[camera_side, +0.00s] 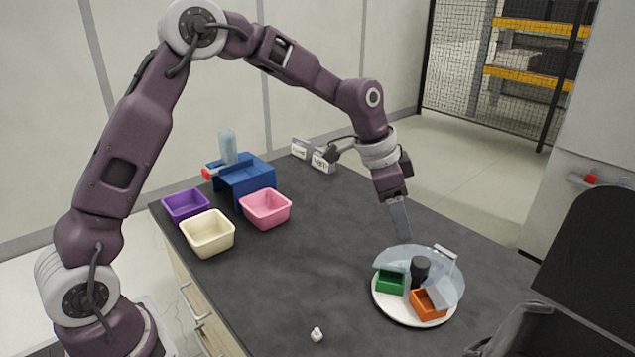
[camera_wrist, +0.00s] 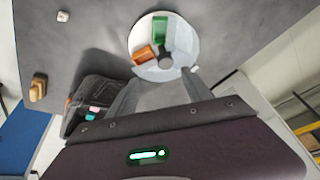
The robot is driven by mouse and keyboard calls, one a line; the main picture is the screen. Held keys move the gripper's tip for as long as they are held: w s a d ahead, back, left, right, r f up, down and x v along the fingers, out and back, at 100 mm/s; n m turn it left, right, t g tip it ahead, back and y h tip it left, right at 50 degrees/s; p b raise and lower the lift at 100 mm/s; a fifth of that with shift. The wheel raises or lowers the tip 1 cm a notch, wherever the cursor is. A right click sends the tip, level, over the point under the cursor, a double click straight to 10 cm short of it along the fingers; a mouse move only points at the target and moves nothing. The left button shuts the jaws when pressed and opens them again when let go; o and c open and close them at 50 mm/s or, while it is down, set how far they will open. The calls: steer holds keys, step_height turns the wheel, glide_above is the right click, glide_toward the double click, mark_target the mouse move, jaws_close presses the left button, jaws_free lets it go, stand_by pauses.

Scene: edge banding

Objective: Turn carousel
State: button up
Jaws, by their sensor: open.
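The carousel is a round white turntable (camera_side: 385,304) on the dark table, with a dark central post (camera_side: 420,268). A green bin (camera_side: 390,281) and an orange bin (camera_side: 428,304) sit on it. A clear cover (camera_side: 452,276) spans part of it, with a pale handle-like piece (camera_side: 444,252) at its edge. In the wrist view the turntable (camera_wrist: 182,63) shows ahead of the fingers, with the green bin (camera_wrist: 160,32) and orange bin (camera_wrist: 144,54). My gripper (camera_side: 403,238) points down just behind the carousel, apart from the bins. In the wrist view my gripper (camera_wrist: 158,92) is open and empty.
Purple (camera_side: 186,205), cream (camera_side: 207,233) and pink (camera_side: 265,208) bins stand at the table's left, by a blue device (camera_side: 245,178). A small white piece (camera_side: 317,334) lies near the front. A dark bag (camera_side: 540,330) is at lower right. The table middle is clear.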

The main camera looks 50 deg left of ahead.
steer(key=s+a+r+n+y, duration=0.1)
steer(key=s+a+r, duration=0.1)
steer(key=s+r, duration=0.3)
steer(key=s+a+r+n+t+y, duration=0.1)
steer(key=s+a+r+n, duration=0.1)
steer(key=s+r, duration=0.4)
steer(key=s, duration=0.5)
steer(key=shift+s+n, duration=0.2)
steer(key=shift+n, duration=0.1)
